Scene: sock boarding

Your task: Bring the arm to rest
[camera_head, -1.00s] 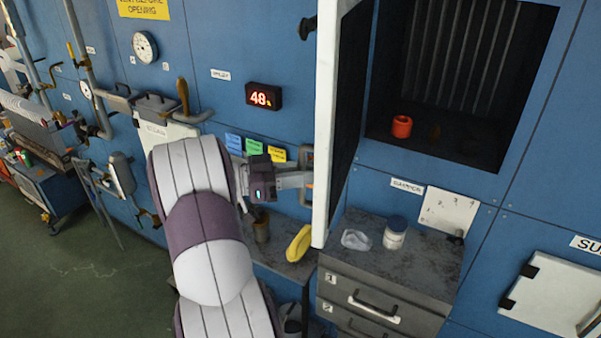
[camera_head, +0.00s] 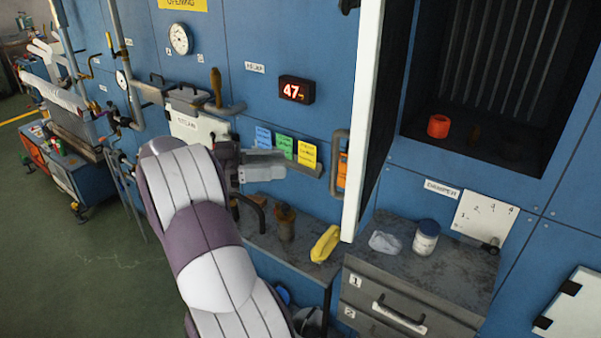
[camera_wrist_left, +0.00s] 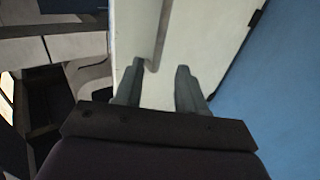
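My left arm reaches in from the bottom of the head view. Its gripper (camera_head: 284,165) is in front of the blue wall, by the coloured notes, with a gap to the grey handle (camera_head: 340,165) of the open white door (camera_head: 362,110). In the left wrist view the two fingers of the left gripper (camera_wrist_left: 158,88) stand apart with nothing held between them. A white panel and a grey bar (camera_wrist_left: 160,35) lie beyond the fingertips. My right gripper is not in view.
The door stands open beside a dark chamber (camera_head: 480,70) with an orange ring-shaped item (camera_head: 438,126). Below are a yellow object (camera_head: 325,244), a lidded jar (camera_head: 426,238) and grey drawers (camera_head: 400,312). A red display (camera_head: 296,90) reads 47. Green floor (camera_head: 90,260) is open at left.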

